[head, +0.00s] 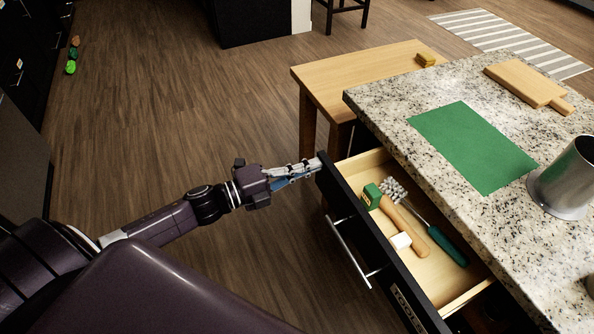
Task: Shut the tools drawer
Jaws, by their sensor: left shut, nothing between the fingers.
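The tools drawer (428,279) stands open below the granite counter, with a black front (361,226), a silver bar handle (349,252) and a partly visible label at its near end. Inside lie a mallet with a green head (371,196) and wooden handle, a tool with a dark green handle (447,244) and a knobbly metal head, and a small white block (401,241). My left gripper (318,163) is shut and empty, with its fingertips at the far top corner of the drawer front. I cannot tell if they touch it. My right gripper is not in view.
The granite counter (400,105) holds a green mat (474,146), a cutting board (526,82) and a metal pot (565,180).

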